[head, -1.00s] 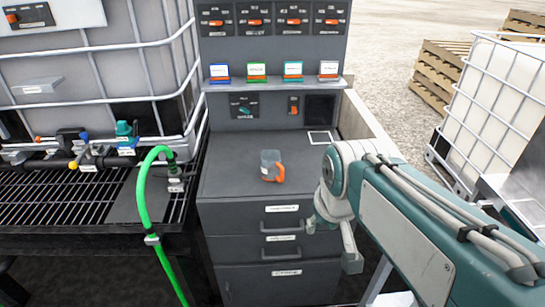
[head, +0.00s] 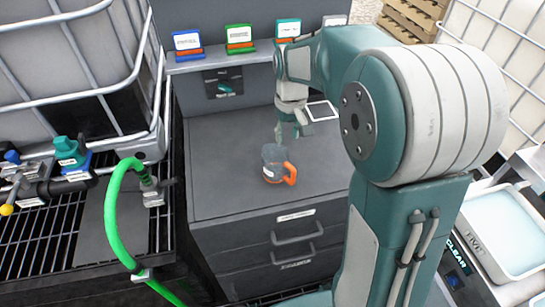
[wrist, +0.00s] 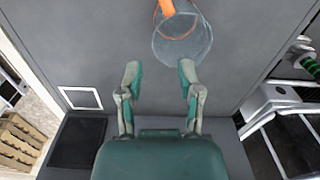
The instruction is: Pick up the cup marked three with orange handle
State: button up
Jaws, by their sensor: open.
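A clear cup (head: 272,158) with an orange handle (head: 290,174) and an orange base stands upright on the grey cabinet top (head: 225,190). Its marking is too small to read. My gripper (head: 293,132) is just behind and to the right of the cup, above the cabinet top. In the wrist view the cup (wrist: 182,40) lies beyond the open fingertips, a little right of centre, with its handle (wrist: 167,7) at the top edge. My gripper (wrist: 160,75) is open, with nothing between its fingers.
Colored card holders (head: 238,40) stand on the shelf behind. A green hose (head: 115,205) rises at the left beside a caged tank (head: 75,60). A white-framed square (head: 321,111) lies at the back right of the top. The surface around the cup is clear.

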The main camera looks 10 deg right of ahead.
aim_at(287, 161)
jog(key=f, duration=0.5)
jog(key=shift+s+d+f, duration=0.1)
jog(key=shift+d+f, duration=0.1)
notch_tip(287, 161, down, 5)
jog(key=shift+a+f, duration=0.1)
grip_shut()
